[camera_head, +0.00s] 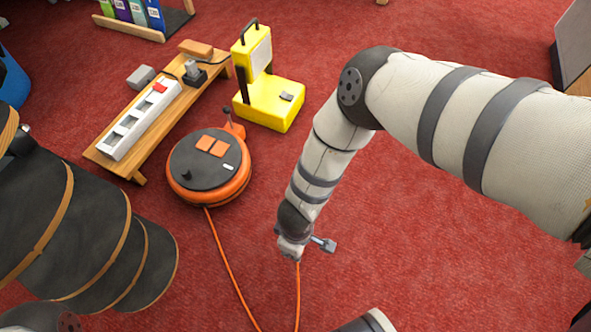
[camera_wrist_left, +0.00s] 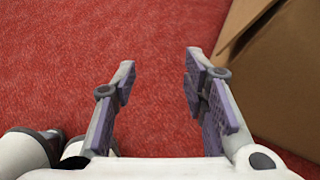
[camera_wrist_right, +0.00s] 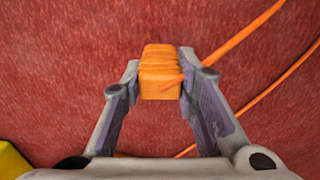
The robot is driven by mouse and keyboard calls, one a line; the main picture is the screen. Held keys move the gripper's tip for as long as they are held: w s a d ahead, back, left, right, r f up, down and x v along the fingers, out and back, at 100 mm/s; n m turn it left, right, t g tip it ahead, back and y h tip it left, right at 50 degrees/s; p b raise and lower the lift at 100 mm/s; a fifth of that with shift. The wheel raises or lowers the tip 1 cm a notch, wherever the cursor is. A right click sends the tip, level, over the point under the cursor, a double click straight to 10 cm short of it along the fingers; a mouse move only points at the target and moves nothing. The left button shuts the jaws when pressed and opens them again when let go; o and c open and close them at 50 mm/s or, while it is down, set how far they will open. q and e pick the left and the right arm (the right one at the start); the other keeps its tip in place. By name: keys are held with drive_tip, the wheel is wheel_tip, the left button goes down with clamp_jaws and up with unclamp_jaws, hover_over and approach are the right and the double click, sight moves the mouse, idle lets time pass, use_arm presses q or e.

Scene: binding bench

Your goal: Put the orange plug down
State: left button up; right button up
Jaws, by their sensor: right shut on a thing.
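The orange plug (camera_wrist_right: 159,72) is a ribbed block in the right wrist view, between the fingertips of my right gripper (camera_wrist_right: 160,88). The gripper is shut on it. An orange cable (camera_wrist_right: 235,41) comes out of the plug. In the head view my right gripper (camera_head: 313,242) is over the red carpet, right of the orange cable reel (camera_head: 208,165); the plug is mostly hidden there. Whether the plug touches the carpet I cannot tell. My left gripper (camera_wrist_left: 160,80) is open and empty in the left wrist view, over red carpet.
A wooden bench (camera_head: 130,166) carries a white power strip (camera_head: 140,119). A yellow work lamp (camera_head: 268,103) stands right of it. The cable (camera_head: 226,264) loops across the carpet. A cardboard box (camera_wrist_left: 280,75) is right of my left gripper. Carpet below the lamp is clear.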

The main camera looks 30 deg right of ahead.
drive_tip(key=shift+f+b, duration=0.55)
drive_tip(key=shift+b, duration=0.1)
drive_tip(key=o, duration=1.1)
